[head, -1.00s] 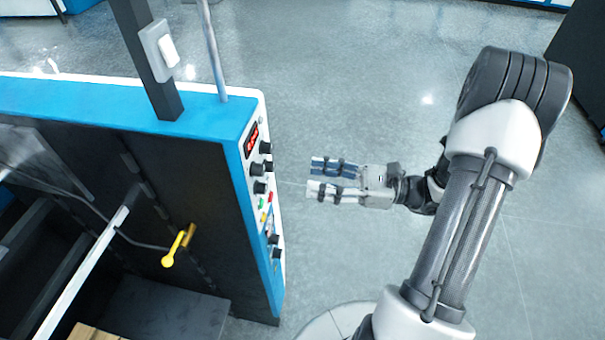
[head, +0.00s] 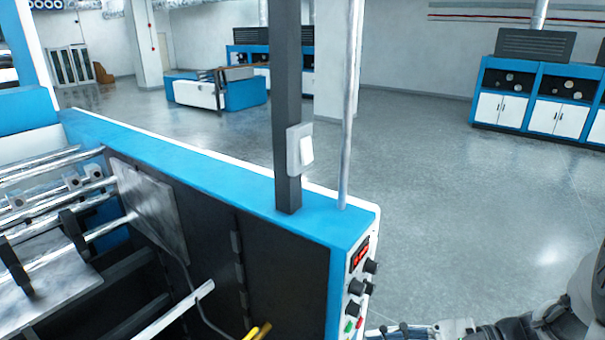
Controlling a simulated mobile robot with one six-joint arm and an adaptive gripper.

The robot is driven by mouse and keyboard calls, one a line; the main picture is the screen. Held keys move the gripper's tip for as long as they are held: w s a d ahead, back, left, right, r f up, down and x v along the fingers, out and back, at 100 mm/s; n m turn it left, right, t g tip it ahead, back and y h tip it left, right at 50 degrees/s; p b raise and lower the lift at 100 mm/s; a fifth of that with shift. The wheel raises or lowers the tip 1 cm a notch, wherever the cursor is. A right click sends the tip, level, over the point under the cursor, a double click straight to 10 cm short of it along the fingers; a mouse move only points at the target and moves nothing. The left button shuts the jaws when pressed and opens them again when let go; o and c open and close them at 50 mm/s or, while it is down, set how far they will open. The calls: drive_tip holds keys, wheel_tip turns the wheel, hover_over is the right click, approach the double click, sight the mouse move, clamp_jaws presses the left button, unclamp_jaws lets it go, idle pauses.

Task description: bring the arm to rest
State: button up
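My gripper (head: 385,332) shows only as a sliver at the bottom edge of the head view, just right of the machine's control panel. Most of its fingers are cut off by the frame, so I cannot tell whether they are apart. No object shows in it. Part of my arm (head: 585,290) shows in the lower right corner; the rest is out of frame.
The blue and dark laminating machine (head: 300,222) fills the lower left, with a post (head: 287,100), a white switch box (head: 300,150) and a knobbed control panel (head: 358,285). Grey floor (head: 430,170) is open to the right. Blue-white cabinets (head: 530,100) stand at the back right.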

drive_tip(key=s+f+n+t+h+b, duration=0.2)
drive_tip(key=s+f+n+h+b, duration=0.8)
drive_tip(key=n+h+b, duration=0.4)
drive_tip(key=f+n+b, duration=0.1)
drive_tip(key=n+b, duration=0.1)
drive_tip(key=n, duration=0.1)
drive_tip(key=shift+s+a+t, duration=0.2)
drive_tip(key=shift+a+t, duration=0.1)
drive_tip(key=shift+a, duration=0.05)
drive_tip(key=shift+f, duration=0.15)
